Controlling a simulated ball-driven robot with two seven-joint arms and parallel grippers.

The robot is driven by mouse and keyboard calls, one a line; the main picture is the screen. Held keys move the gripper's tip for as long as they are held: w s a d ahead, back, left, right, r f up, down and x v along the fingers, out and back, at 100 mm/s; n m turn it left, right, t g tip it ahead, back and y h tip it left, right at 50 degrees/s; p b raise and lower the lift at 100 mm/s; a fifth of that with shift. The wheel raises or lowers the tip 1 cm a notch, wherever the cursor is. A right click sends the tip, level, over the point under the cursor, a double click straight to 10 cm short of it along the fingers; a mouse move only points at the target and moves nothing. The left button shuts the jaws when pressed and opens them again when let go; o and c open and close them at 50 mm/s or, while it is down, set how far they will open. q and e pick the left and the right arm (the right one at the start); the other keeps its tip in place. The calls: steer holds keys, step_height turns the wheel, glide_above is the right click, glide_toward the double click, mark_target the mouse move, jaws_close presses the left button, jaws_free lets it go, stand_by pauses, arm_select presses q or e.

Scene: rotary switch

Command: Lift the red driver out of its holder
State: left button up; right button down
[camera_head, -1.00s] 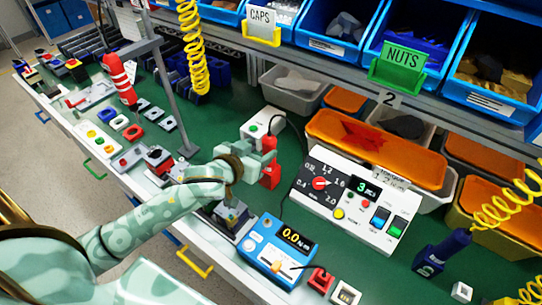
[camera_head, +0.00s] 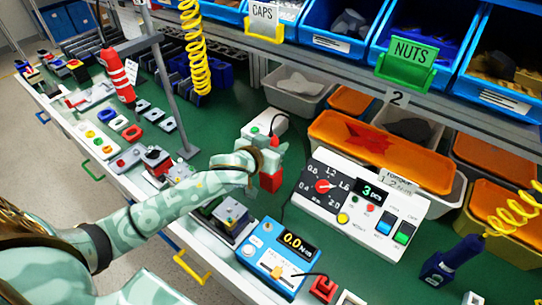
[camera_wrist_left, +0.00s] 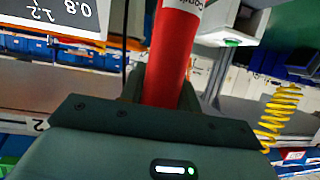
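The red driver (camera_head: 271,182) stands roughly upright near the middle of the bench in the head view, with a black cord at its top. My left gripper (camera_head: 266,160) is around its middle, so only its top and lower part show. In the left wrist view the red driver (camera_wrist_left: 172,55), with a white label, lies between the dark fingers (camera_wrist_left: 165,90), which appear to press on both sides. The driver's lower end and its holder cannot be made out clearly. My right gripper is not in view.
A white box with a green light (camera_head: 264,124) is just behind the driver. A white control panel (camera_head: 350,208) with a red dial stands to its right. A blue torque meter (camera_head: 277,258) is in front. Orange-lidded bins (camera_head: 400,155) line the back.

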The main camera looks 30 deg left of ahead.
arm_select(q)
jaws_close()
step_height(320, 180, up, 9)
steer(key=p, duration=0.4)
steer(key=shift+r, duration=0.6)
steer(key=shift+o, duration=0.2)
jaws_free()
jaws_close()
